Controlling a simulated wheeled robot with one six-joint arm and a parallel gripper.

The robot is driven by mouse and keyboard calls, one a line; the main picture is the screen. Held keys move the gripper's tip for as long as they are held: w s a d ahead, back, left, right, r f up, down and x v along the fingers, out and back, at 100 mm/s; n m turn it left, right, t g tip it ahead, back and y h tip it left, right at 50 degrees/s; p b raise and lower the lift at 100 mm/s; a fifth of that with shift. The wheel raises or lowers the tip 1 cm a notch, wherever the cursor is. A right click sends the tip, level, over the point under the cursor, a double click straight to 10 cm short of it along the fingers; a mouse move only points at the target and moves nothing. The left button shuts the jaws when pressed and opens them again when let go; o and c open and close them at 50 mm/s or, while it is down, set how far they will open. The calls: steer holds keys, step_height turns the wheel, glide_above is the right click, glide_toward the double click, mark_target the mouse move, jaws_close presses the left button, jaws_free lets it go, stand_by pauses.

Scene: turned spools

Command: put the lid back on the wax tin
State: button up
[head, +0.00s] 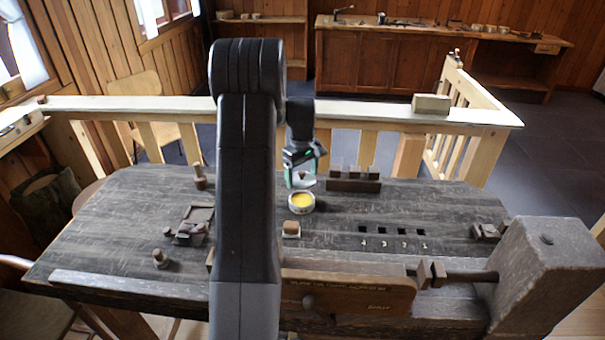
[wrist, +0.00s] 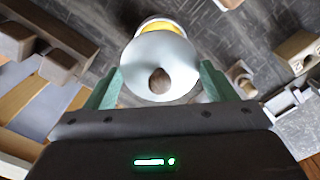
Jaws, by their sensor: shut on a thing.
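The wax tin (head: 301,203) is a round pale tin with yellow wax showing, standing open on the dark bench. My gripper (head: 302,180) is above and just behind it. In the wrist view, my gripper (wrist: 161,72) is shut on the lid (wrist: 158,55), a pale disc with a brown knob, held between the green fingers. The lid covers much of the tin (wrist: 158,26) there; a yellow strip and part of the rim show past its far edge. The lid looks held above the tin, apart from it. In the head view the lid is small between the fingers.
A dark bench (head: 400,212) carries a block rack (head: 353,182) right of my gripper and a small wooden piece (head: 291,229) in front of the tin. A tray with parts (head: 194,222) and a spool (head: 200,179) lie left. Square holes are at right.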

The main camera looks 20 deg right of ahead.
steer(key=shift+f+b, duration=1.85)
steer(key=shift+f, duration=1.2)
steer(key=shift+f, duration=0.15)
steer(key=o, duration=1)
steer(key=shift+c, duration=0.2)
steer(key=shift+r+p, duration=2.25)
steer(key=shift+r, duration=1.3)
